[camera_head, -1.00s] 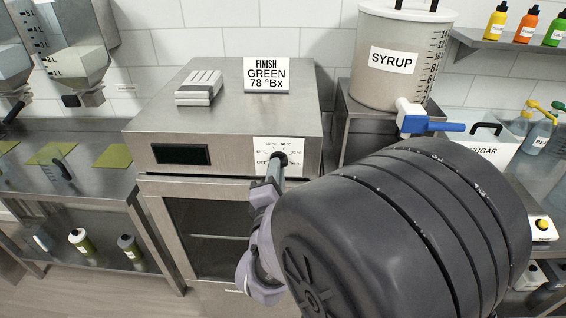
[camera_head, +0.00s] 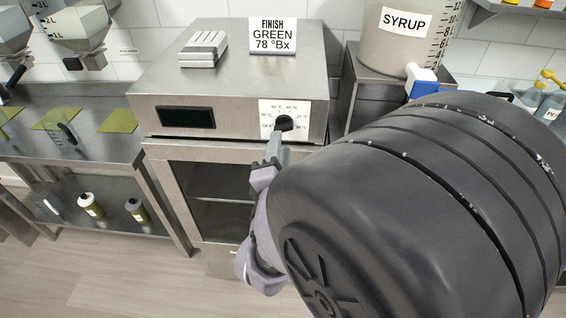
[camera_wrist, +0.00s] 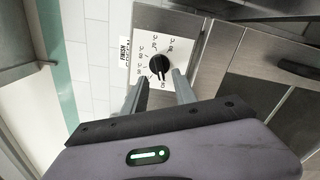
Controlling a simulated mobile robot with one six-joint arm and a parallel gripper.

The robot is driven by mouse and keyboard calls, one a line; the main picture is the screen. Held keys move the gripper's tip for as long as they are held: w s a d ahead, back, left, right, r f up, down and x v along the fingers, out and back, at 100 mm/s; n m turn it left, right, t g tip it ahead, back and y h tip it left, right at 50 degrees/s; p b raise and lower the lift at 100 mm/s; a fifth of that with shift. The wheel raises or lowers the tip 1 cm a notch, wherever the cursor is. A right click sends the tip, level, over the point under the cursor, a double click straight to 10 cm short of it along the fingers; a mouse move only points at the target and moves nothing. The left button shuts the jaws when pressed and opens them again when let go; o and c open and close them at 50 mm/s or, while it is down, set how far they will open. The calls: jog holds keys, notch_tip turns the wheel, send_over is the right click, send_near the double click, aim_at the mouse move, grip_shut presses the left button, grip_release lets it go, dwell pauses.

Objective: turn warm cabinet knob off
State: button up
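The warm cabinet (camera_head: 235,95) is a steel box with a dark display and a glass door below. Its black round knob (camera_head: 285,123) sits on a white dial plate (camera_head: 306,110) at the right of the front panel. The knob also shows in the wrist view (camera_wrist: 159,66), with temperature marks around it. My gripper (camera_head: 276,150) is at the dial, its fingers just below the knob in the head view. In the wrist view my gripper (camera_wrist: 160,80) has its two fingers apart, one on each side of the knob's lower part. I cannot tell whether they touch it.
A sign (camera_head: 273,35) and a small grey-white block (camera_head: 204,48) stand on the cabinet top. A side table (camera_head: 95,150) with green sheets is at left. My dark arm covers the lower right.

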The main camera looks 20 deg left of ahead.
jog(key=b+v, duration=1.2)
jog(key=shift+s+b, duration=0.35)
jog(key=shift+s, duration=0.05)
